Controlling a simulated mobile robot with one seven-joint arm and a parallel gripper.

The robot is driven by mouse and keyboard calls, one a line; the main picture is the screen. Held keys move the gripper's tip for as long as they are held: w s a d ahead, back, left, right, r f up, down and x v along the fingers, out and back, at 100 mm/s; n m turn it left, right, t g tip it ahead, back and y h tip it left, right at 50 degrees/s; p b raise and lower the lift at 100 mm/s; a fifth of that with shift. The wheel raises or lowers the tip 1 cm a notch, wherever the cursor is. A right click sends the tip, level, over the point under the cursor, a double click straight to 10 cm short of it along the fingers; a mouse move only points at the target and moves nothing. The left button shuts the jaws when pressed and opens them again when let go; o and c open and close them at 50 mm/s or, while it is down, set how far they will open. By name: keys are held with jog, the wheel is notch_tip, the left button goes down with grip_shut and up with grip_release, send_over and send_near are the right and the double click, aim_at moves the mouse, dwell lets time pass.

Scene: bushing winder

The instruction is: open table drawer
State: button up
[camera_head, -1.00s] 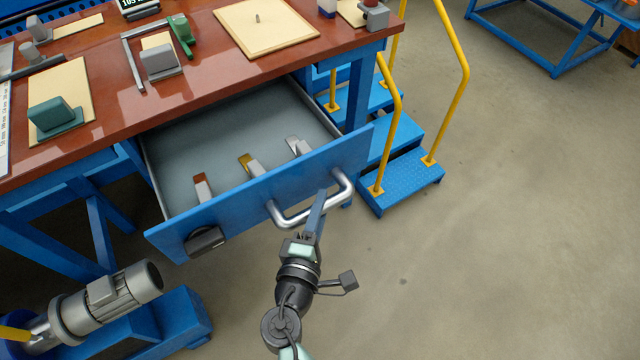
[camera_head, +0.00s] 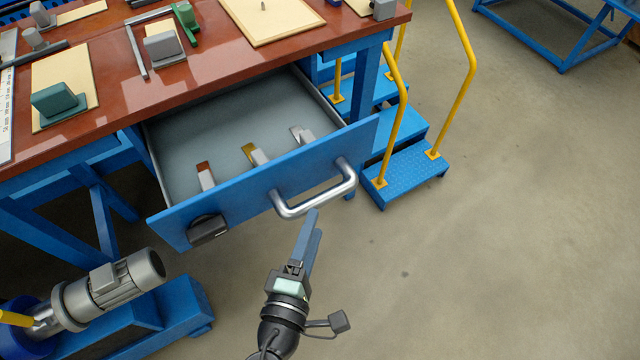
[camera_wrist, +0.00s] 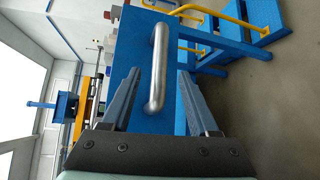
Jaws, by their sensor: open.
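The blue table drawer (camera_head: 240,204) is pulled well out from under the red-brown table top (camera_head: 200,80). Its grey inside shows, with several small metal pieces lying near the front panel. The silver bar handle (camera_head: 318,200) on the drawer front also shows in the wrist view (camera_wrist: 157,68). My gripper (camera_head: 312,225) is just in front of the handle, apart from it and empty. In the wrist view my gripper (camera_wrist: 155,95) has its two fingers spread, with the handle's near end beyond and between them.
A blue step (camera_head: 412,170) with yellow rails stands right of the drawer. A grey motor (camera_head: 118,280) on a blue base is at the lower left. A dark latch (camera_head: 207,229) sits on the drawer front. The floor to the right (camera_head: 500,260) is clear.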

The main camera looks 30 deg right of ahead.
jog(key=v, duration=0.5)
jog(key=shift+a, duration=0.1)
dwell(0.4)
jog(key=w+a+r+m+t+y+p, duration=0.1)
jog(key=w+r+m+t+p, duration=0.3)
jog(key=r, duration=0.7)
jog(key=w+a+r+m+y, duration=0.1)
jog(key=w+r+m+y, duration=0.1)
jog(key=w+r, duration=0.65)
jog(key=w+a+r+m+t+y+p, duration=0.1)
jog(key=w+r+m+p, duration=0.2)
jog(key=r, duration=0.9)
jog(key=s+a+r+t+y+p, duration=0.1)
jog(key=s+r+t+y, duration=0.1)
jog(key=r, duration=1)
jog(key=s+a+r+m+t+y, duration=0.1)
jog(key=s+a+r+t+y, duration=0.1)
jog(key=r, duration=1)
jog(key=s+a+r+m+t+y+p, duration=0.1)
jog(key=s+r+t, duration=0.4)
jog(key=r, duration=0.6)
jog(key=shift+s+a+r+t+y+p, duration=0.15)
jog(key=shift+a+r+t+y+p, duration=0.25)
jog(key=shift+t+y, duration=0.6)
jog(key=shift+a, duration=0.1)
